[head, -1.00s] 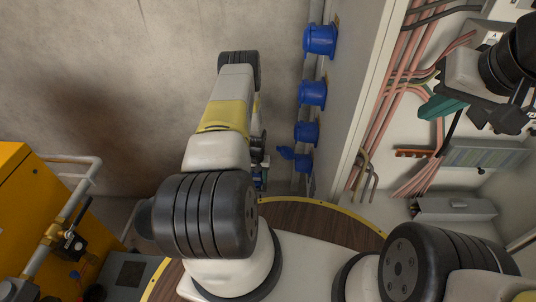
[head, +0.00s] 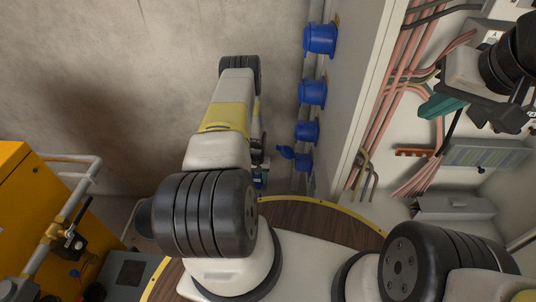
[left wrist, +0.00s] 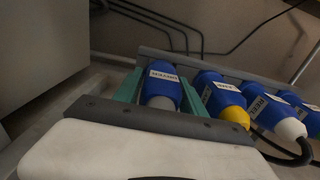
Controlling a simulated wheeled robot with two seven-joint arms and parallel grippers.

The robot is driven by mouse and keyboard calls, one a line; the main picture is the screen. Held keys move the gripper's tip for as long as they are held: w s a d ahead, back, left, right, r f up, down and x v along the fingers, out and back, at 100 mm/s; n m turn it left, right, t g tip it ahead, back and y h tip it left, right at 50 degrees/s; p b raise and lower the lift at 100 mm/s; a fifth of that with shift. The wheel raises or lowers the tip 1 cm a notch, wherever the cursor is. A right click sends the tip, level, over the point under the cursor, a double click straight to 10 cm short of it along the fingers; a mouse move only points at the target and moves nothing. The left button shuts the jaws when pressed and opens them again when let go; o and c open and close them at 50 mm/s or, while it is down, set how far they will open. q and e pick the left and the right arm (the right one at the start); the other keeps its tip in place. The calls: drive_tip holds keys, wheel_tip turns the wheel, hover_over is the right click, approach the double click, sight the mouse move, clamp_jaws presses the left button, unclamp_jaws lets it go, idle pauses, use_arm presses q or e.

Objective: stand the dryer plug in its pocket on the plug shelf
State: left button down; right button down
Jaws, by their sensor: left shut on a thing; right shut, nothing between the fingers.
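In the left wrist view my left gripper (left wrist: 158,82) has its teal fingers on either side of the dryer plug (left wrist: 162,92), a blue plug with a grey end and a white label. The label is too blurred to read surely. The plug is beside a row of similar plugs, in front of the grey rail of the plug shelf (left wrist: 152,54). Its pocket and the plug's far end are hidden, so I cannot tell whether it is seated. In the head view my left arm covers most of that gripper. My right gripper (head: 445,106) is shut and empty at the upper right.
A yellow-ended plug (left wrist: 222,98) and a white-ended plug (left wrist: 275,115) stand close to the right of the held one. Blue sockets (head: 312,92) line the cabinet side. A yellow unit with pipes (head: 30,220) stands at the left.

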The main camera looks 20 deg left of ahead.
use_arm(q)
drive_tip(key=shift+f, duration=0.4)
drive_tip(key=c, duration=0.6)
unclamp_jaws()
